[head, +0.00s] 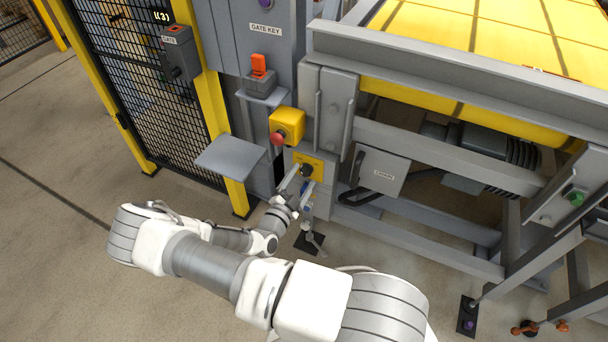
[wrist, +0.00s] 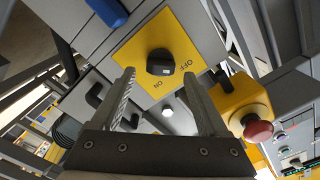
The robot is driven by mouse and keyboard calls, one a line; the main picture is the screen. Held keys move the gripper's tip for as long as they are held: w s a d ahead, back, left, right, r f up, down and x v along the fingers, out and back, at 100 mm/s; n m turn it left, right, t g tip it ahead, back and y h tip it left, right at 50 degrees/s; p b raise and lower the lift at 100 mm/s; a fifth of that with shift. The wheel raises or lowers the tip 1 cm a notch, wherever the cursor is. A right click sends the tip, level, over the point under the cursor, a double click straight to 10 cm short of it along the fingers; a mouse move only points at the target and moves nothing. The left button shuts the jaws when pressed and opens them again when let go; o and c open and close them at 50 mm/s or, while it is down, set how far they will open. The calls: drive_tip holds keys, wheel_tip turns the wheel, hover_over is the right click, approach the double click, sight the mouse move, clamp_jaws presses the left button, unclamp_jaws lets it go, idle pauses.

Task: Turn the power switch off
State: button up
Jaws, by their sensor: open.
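The power switch is a black rotary knob (wrist: 160,62) on a yellow plate (wrist: 185,35) marked ON and OFF. In the wrist view it lies just beyond and between my fingertips. I cannot tell clearly which mark the knob points at. My gripper (head: 296,180) is open in front of the plate. Its two fingers (wrist: 160,80) are spread and empty, apart from the knob.
A red mushroom button (head: 277,139) on a yellow box (head: 290,122) stands close above the switch; it also shows in the wrist view (wrist: 258,130). A grey shelf (head: 230,158) is at left. A grey box with a black handle (head: 379,175) is at right.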

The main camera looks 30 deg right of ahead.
drive_tip(key=p+v, duration=0.1)
drive_tip(key=v, duration=1.4)
drive_tip(key=shift+s+a, duration=0.2)
